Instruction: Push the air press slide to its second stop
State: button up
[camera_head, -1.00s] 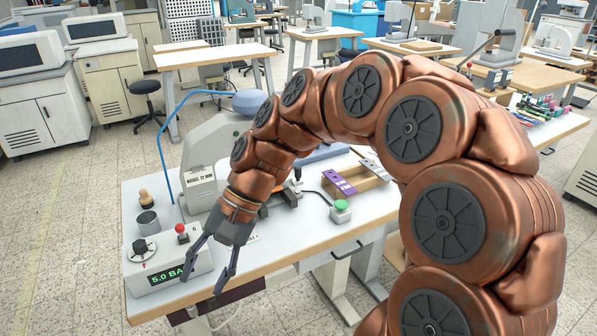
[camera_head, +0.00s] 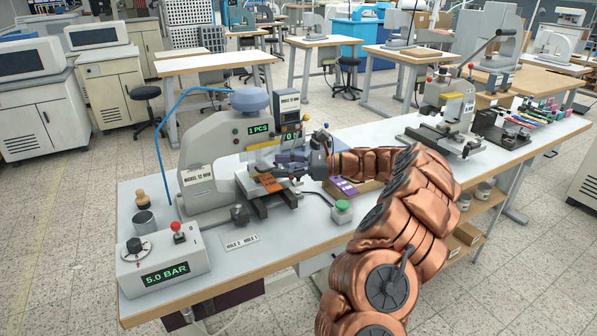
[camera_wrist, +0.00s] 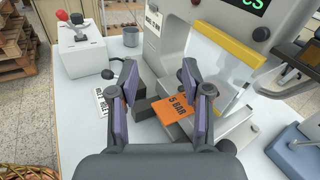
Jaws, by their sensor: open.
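The grey air press (camera_head: 208,165) with a blue-grey top stands on the left part of the bench. Its slide (camera_head: 275,195) shows as dark rails at the front, with an orange card on it. In the wrist view the orange card (camera_wrist: 173,110) reads "5 BAR". My gripper (camera_head: 292,169) is at the right of the press, above the slide area, with its fingers pointing left. In the wrist view my gripper (camera_wrist: 160,82) is open, its two fingers spread on either side of the card's left edge. Nothing is held. I cannot tell whether the fingers touch the slide.
A control box (camera_head: 163,260) reads "5.0 BAR". A dark knobbed block (camera_head: 239,214), a "HOLE 2 HOLE 1" plate (camera_head: 241,241) and a green button (camera_head: 343,207) lie along the front. A yellow bar (camera_wrist: 222,42) crosses the press above the fingers. The bench's front strip is mostly clear.

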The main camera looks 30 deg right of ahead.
aim_at(298, 166)
jog(key=s+d+f+m+t+h, duration=0.1)
jog(key=d+f+m+t+h, duration=0.35)
jog(key=d, duration=0.85)
jog(key=shift+m+g+y, duration=0.25)
jog(key=shift+g+y, duration=0.1)
jog(key=shift+y, duration=0.6)
jog(key=shift+f+x, duration=0.2)
jog(key=shift+x, duration=1.1)
jog(key=shift+f+x, duration=0.15)
jog(key=shift+x, duration=1.1)
jog(key=shift+f+x, duration=0.2)
jog(key=shift+x, duration=1.1)
jog(key=shift+c, duration=0.4)
grip_shut()
